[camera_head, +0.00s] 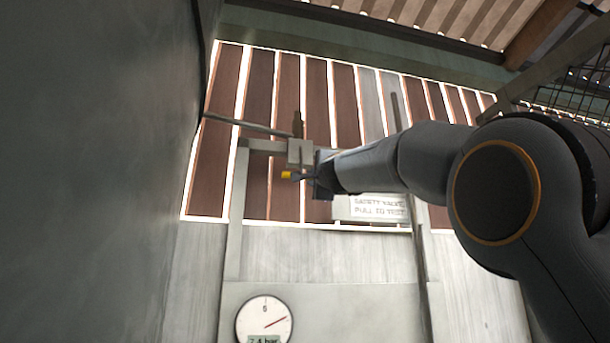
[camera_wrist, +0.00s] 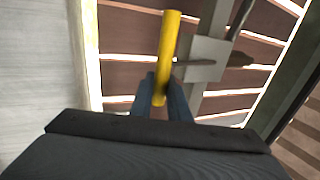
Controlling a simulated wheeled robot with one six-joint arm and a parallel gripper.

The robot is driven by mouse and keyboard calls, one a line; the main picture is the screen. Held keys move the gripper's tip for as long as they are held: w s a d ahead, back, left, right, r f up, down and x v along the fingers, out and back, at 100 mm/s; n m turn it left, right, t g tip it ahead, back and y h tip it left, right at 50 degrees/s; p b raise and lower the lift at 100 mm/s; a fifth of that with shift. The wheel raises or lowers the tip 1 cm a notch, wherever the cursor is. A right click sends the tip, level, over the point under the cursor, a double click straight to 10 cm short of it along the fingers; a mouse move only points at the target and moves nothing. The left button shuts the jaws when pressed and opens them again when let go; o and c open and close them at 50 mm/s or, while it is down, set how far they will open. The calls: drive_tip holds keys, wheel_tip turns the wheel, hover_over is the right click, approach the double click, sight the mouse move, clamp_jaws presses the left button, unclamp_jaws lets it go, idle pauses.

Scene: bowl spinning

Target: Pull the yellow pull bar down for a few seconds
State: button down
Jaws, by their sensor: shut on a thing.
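The yellow pull bar (camera_wrist: 169,50) is a short, smooth yellow rod. In the wrist view it stands out between the two fingers of my gripper (camera_wrist: 160,92), which are shut on its lower end. In the head view only a small yellow end of the bar (camera_head: 287,175) shows beside my gripper (camera_head: 306,176). The bar is below a grey valve block (camera_head: 300,152), which also shows behind it in the wrist view (camera_wrist: 205,58). My wrist hides part of the link between bar and valve.
A sign (camera_head: 375,208) reading "SAFETY VALVE PULL TO TEST" is behind my arm. A large grey surface (camera_head: 90,170) fills the left side. Brown slats (camera_head: 255,130) are behind the valve.

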drive_tip(key=shift+f+b, duration=0.85)
drive_tip(key=shift+f, duration=0.1)
idle(1.9)
drive_tip(key=shift+r, duration=0.1)
idle(0.6)
drive_tip(key=shift+r+p, duration=1.5)
drive_tip(key=shift+p, duration=0.15)
drive_tip(key=c, duration=0.8)
unclamp_jaws()
drive_tip(key=shift+o, duration=0.2)
drive_tip(key=b+v, duration=0.5)
drive_tip(key=v, duration=0.4)
